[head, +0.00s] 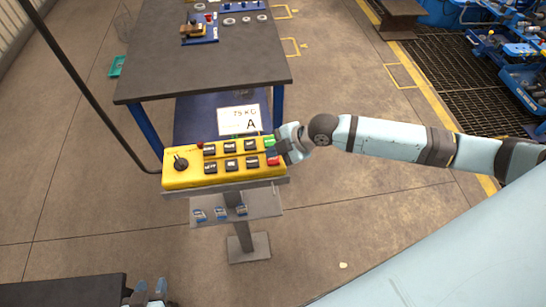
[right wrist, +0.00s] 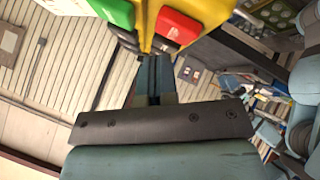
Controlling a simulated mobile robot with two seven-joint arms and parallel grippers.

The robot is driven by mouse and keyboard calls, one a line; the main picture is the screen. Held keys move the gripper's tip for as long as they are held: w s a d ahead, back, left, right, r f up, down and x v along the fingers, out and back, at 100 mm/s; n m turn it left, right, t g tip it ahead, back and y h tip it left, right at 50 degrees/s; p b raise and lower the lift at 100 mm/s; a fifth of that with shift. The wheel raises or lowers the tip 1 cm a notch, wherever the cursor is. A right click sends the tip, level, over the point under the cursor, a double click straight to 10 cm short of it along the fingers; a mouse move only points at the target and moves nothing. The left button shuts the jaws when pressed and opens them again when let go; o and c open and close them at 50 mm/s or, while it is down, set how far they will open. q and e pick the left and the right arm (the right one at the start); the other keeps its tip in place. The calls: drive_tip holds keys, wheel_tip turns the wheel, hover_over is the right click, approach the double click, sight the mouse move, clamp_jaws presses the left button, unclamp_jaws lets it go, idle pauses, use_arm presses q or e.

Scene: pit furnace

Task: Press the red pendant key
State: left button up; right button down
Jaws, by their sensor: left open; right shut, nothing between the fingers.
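The yellow pendant (head: 225,175) lies on a grey stand, with a black rotary knob and several black keys. The red key (head: 273,160) is at its right end, just in front of the green key (head: 268,142). The right wrist view shows the red key (right wrist: 178,26) and the green key (right wrist: 115,12) close up. My right gripper (head: 278,149) is shut and empty at the pendant's right end, beside these keys; its fingers (right wrist: 153,65) point toward the yellow edge between them. I cannot tell whether they touch. My left gripper (head: 150,287) is open at the bottom left, away from the pendant.
A dark-topped workbench (head: 205,65) stands behind the pendant, with a "75 KG A" sign (head: 239,120) at its front. A lower shelf (head: 258,205) with small blue items is under the pendant. A dark surface (head: 65,290) is at the bottom left.

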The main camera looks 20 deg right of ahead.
sight(273, 160)
drive_tip(key=shift+f, duration=0.4)
drive_tip(key=shift+f+b, duration=0.45)
idle(0.6)
drive_tip(key=shift+r, duration=0.1)
drive_tip(key=shift+r+p, duration=0.7)
drive_tip(key=shift+r, duration=0.05)
wheel_tip(273, 160, up, 3)
drive_tip(key=shift+r+p, duration=0.1)
drive_tip(key=shift+p, duration=1.1)
drive_tip(key=shift+r+p, duration=0.5)
drive_tip(key=shift+r, duration=0.45)
